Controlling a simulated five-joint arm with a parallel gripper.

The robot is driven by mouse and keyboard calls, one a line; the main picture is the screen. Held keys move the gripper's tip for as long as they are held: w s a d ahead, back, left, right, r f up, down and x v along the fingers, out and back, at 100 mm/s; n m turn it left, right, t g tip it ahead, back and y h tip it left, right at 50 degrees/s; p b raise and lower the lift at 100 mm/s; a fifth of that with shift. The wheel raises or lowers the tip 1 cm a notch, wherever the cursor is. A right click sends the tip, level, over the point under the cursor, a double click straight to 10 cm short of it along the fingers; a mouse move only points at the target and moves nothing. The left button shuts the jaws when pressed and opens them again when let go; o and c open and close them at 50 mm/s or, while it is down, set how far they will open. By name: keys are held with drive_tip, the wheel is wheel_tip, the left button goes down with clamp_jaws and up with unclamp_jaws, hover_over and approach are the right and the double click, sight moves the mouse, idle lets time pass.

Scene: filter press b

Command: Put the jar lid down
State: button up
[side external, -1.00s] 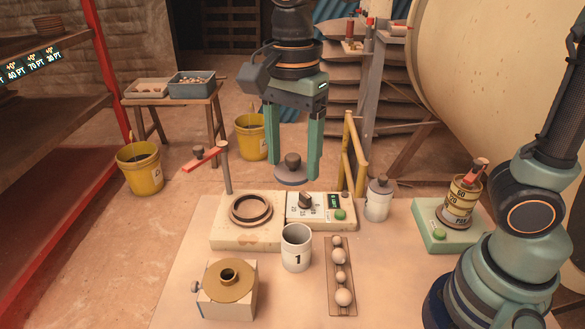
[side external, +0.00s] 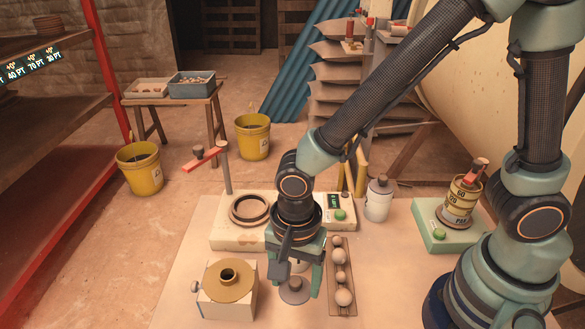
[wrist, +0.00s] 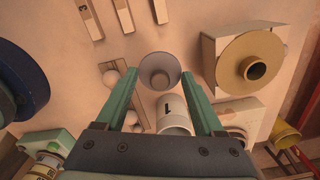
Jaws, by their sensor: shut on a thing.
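The jar lid (side external: 294,291) is a grey disc with a darker knob. My gripper (side external: 295,285) is shut on it, one finger on each side. In the wrist view the lid (wrist: 160,70) sits between the fingertips. It is low over the front of the table, in front of the white jar marked 1 (wrist: 175,116). I cannot tell whether its underside touches the table. In the side view my gripper hides most of that jar.
The block with a brass flange (side external: 229,281) is left of my gripper. The rack of pale balls (side external: 341,282) is close on the right. Behind are the pale base with a brown ring (side external: 249,208) and a white knobbed jar (side external: 378,200). Bare table (side external: 185,262) shows at left.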

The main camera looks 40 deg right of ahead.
sight(295, 308)
drive_tip(key=shift+f, duration=3)
drive_tip(key=shift+f, duration=0.1)
drive_tip(key=o, duration=1.3)
drive_tip(key=shift+o, duration=0.2)
